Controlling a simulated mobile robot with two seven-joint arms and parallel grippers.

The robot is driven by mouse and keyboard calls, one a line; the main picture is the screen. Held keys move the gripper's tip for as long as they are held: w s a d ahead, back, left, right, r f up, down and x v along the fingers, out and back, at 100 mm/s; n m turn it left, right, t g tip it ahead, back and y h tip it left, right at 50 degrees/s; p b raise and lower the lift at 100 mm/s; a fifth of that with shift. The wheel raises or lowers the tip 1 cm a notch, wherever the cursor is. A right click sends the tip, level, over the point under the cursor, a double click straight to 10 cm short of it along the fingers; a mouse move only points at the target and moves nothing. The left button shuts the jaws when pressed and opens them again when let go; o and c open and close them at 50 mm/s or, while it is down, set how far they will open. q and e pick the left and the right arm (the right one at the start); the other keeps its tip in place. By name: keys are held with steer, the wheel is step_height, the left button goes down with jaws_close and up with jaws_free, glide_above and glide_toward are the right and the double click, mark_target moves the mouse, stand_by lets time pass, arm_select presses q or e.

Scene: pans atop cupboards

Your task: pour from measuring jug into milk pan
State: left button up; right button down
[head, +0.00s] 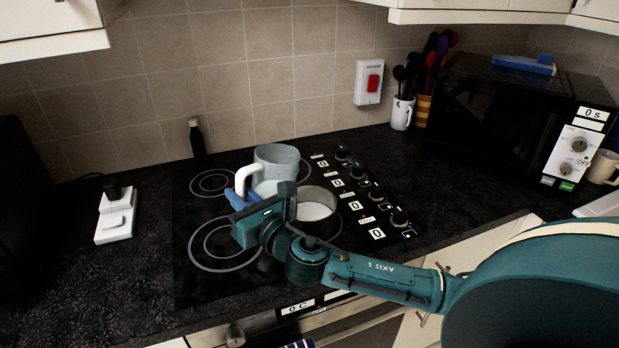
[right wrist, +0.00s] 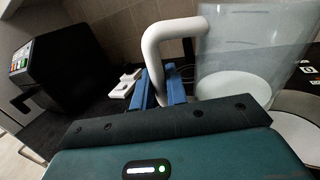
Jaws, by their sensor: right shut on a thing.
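The measuring jug (head: 279,156) is a translucent grey vessel with a white handle (head: 246,178). It is over the hob, behind and left of the milk pan, and looks about upright. White contents show low inside it in the right wrist view (right wrist: 232,86). My right gripper (head: 240,186) has its blue fingers shut on the handle, also seen in the right wrist view (right wrist: 161,88). The milk pan (head: 334,215) stands on the hob with a white surface inside; my gripper and wrist hide its left side. My left gripper is out of view.
The black hob (head: 190,265) has a row of knobs (head: 372,197) on its right. A dark bottle (head: 197,138) stands behind it. A white socket block (head: 114,215) is at left. Utensil pots (head: 402,113) and a microwave (head: 505,110) stand at right.

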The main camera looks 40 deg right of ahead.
steer(key=shift+a+f+n, duration=0.25)
steer(key=shift+f+n, duration=0.2)
steer(key=shift+n, duration=0.25)
steer(key=shift+r+n+g, duration=0.3)
steer(key=shift+r+n, duration=0.1)
steer(key=shift+r, duration=1.15)
